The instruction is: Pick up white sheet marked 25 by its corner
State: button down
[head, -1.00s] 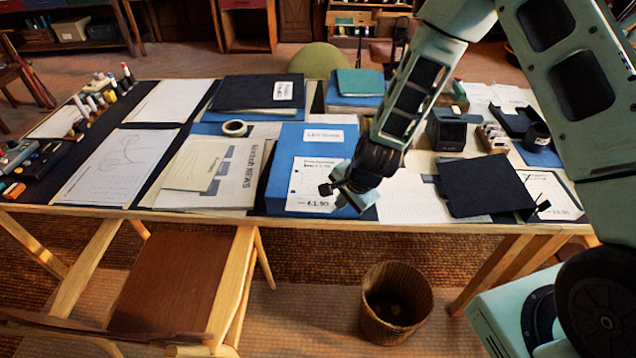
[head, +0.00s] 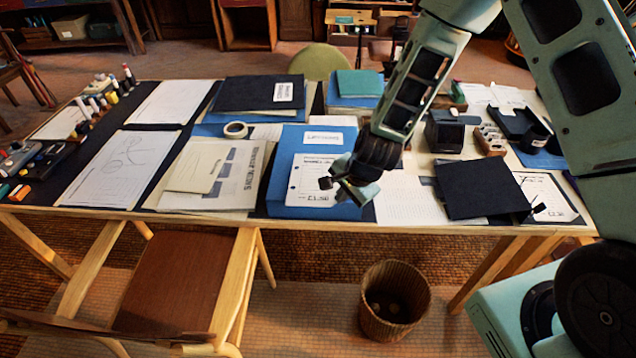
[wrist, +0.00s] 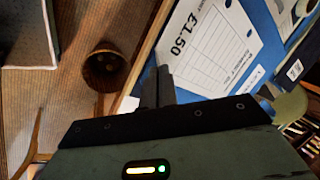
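A white printed sheet (head: 308,182) lies flat on a large blue folder (head: 284,165) near the table's front edge. In the wrist view the sheet (wrist: 215,50) reads "£1.50" in large print; I cannot make out a 25 on it. My gripper (head: 330,184) hangs over the sheet's right part and hides some of it. In the wrist view my gripper's dark fingers (wrist: 158,86) are close together beside the sheet's near corner. They look shut, with nothing clearly between them. I cannot tell whether they touch the sheet.
A cream newspaper and papers (head: 225,180) lie left of the folder. A dark board (head: 480,188) covers papers on the right. A tape roll (head: 236,129) and black folder (head: 258,92) lie behind. A wicker bin (head: 394,300) and wooden chair (head: 180,280) stand before the table.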

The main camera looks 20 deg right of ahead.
notch_tip(320, 180, up, 4)
jog(key=p, duration=0.3)
jog(key=shift+r, duration=0.1)
dwell(0.4)
dwell(0.4)
